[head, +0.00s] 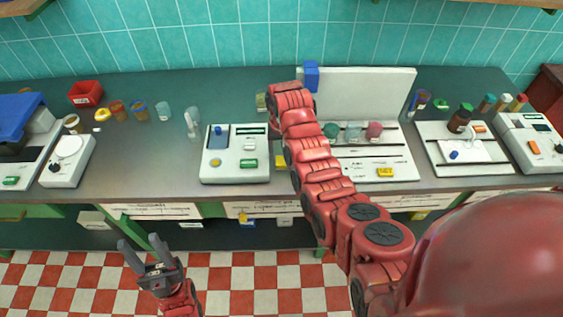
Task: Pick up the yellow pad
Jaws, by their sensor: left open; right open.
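Several small yellow things are in the head view, and I cannot tell for sure which is the pad. A flat yellow block (385,172) lies on the front right of the white board at centre right. A dull yellow item (261,102) stands behind, partly by my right arm. My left gripper (141,243) is open and empty over the floor, in front of the counter and away from all of these. My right arm reaches across the counter; its fingers are hidden.
The dark counter (130,165) carries a white device (236,172), a white board with an upright back panel (365,90), cups, a red bin (86,94) and bottles at right. A blue block (311,74) is by the panel's left edge. Shelves lie below.

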